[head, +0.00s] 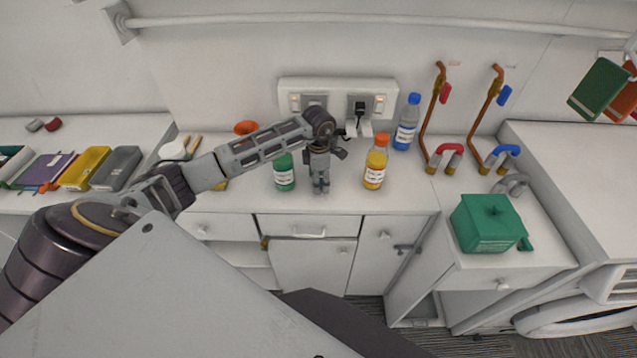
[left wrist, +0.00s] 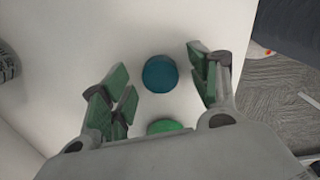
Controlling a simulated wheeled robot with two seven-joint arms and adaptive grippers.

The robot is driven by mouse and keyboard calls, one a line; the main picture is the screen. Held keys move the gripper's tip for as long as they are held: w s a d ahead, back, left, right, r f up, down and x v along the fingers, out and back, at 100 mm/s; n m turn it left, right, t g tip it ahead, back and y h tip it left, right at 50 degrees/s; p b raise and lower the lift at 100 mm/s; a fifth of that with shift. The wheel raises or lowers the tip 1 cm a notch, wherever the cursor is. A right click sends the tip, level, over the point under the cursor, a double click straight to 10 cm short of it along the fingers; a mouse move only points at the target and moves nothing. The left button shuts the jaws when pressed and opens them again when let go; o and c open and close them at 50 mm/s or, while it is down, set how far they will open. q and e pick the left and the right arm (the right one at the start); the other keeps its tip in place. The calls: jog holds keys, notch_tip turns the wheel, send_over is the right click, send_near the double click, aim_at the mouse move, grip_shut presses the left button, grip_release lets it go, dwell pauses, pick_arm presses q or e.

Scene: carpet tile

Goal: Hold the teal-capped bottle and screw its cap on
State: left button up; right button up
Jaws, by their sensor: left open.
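A green bottle (head: 284,174) with a white label stands upright on the counter; its top looks green-teal. My left gripper (head: 321,186) points down just right of it, close to the counter, open. In the left wrist view a round teal cap (left wrist: 160,74) lies between the open fingers, with white counter around it and no finger touching it. Whether it is loose or sits on something is unclear from above. A green round edge (left wrist: 168,126), probably the green bottle, shows below it, partly hidden by the gripper body. My right gripper is not in view.
An orange-capped bottle (head: 376,163) stands right of the gripper and a blue-capped bottle (head: 406,123) behind it. Sockets with a plug (head: 361,107) are on the wall. Copper pipes (head: 434,115) rise further right, near a green box (head: 490,224). Counter in front is clear.

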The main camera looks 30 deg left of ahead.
pick_arm(q)
jog(key=shift+c, duration=0.4)
jog(key=c, duration=0.7)
jog(key=shift+r, duration=0.1)
jog(key=shift+r+b, duration=1.15)
jog(key=shift+r, duration=3.8)
